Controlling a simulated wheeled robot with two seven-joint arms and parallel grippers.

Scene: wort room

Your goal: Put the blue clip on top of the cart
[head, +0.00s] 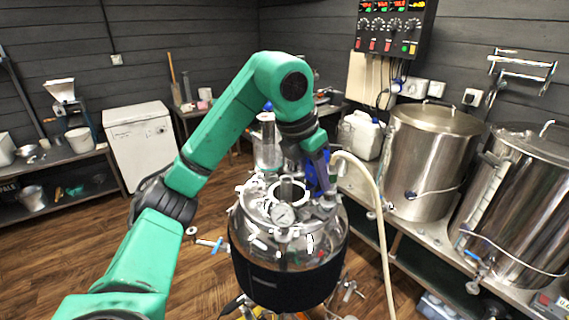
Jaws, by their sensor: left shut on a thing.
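My left arm reaches in from the left and bends down over a steel vessel. My left gripper (318,180) is beside the top of this vessel, at its back right. It is shut on a blue thing (311,175), which looks like the blue clip; the fingers and wrist partly hide it. I cannot clearly make out the cart in this view. My right gripper is not in view.
Large steel kettles (432,155) stand on a bench at right. A white chest (139,145) stands at the back left. Wooden floor is open at left.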

